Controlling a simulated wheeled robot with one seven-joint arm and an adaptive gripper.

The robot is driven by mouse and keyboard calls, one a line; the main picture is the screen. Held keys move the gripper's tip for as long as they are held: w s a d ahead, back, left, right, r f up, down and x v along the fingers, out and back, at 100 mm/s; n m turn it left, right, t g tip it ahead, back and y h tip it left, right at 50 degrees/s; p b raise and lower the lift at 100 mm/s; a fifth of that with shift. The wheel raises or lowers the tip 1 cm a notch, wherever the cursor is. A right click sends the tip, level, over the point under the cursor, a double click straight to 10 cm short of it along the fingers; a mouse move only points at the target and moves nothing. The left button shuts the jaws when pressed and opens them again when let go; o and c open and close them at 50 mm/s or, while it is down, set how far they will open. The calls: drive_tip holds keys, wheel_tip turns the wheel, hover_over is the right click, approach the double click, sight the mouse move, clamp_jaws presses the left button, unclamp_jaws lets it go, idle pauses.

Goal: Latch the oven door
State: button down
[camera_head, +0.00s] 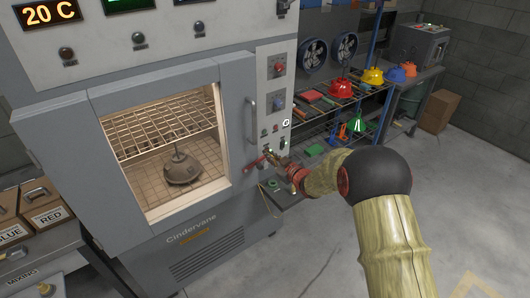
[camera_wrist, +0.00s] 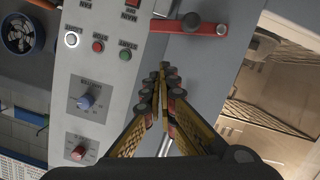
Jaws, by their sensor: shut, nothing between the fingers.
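The oven door (camera_head: 235,110) is grey with a lit window and looks shut against the grey oven, though any small gap cannot be told. A red latch lever (camera_head: 254,163) sits low by the door's right edge. In the wrist view the red lever (camera_wrist: 205,28) lies roughly crosswise, with a dark round knob on it, just beyond my fingertips. My gripper (camera_head: 271,155) is in front of the panel near the lever. In the wrist view my gripper (camera_wrist: 163,72) has its fingertips together, empty and apart from the lever. The upright door handle (camera_head: 250,120) is above the lever.
A control panel (camera_head: 271,95) with knobs and buttons runs right of the door. A rack shelf (camera_head: 330,104) with coloured hoods stands right. Labelled boxes (camera_head: 45,211) sit left.

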drive_tip(key=shift+v, duration=2.35)
drive_tip(key=shift+w+d, duration=0.1)
